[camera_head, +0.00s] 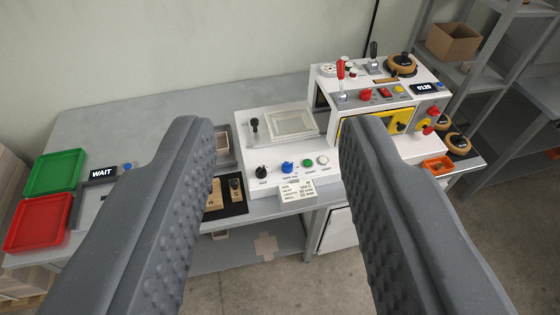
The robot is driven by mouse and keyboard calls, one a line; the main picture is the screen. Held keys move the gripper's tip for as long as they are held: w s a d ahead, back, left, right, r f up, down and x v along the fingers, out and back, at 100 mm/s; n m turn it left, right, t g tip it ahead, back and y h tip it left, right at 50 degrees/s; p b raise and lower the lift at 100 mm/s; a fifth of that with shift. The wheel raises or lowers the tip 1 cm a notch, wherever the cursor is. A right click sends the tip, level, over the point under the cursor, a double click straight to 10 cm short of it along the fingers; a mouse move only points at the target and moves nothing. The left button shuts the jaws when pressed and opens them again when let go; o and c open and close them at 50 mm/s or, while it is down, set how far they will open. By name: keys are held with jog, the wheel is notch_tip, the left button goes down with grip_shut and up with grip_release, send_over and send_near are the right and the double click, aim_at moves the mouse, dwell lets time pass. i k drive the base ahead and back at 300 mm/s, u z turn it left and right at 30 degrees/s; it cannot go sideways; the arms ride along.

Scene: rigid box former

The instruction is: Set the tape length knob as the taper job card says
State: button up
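My gripper (278,128) is open and empty, its two grey fingers wide apart above the bench. Between the fingers is a white panel (255,172) with a black knob (261,171), a blue knob (287,167), a green button (309,166) and a white button (323,160). A printed card (297,192) stands at its front edge; its text is too small to read surely. At the right, a white machine (325,82) has a display (427,87) that seems to read 0120. I cannot tell which knob is for tape length. The right finger hides part of this machine.
A green tray (55,171), a red tray (38,222) and a WAIT display (102,173) are on the left of the grey bench (120,118). A red-handled lever (341,75) and a black-handled lever (373,54) rise from the right machine. An orange tray (438,166) is at right.

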aim_at(288, 167)
jog(key=u, duration=0.15)
jog(key=i, duration=1.15)
jog(key=z, duration=0.3)
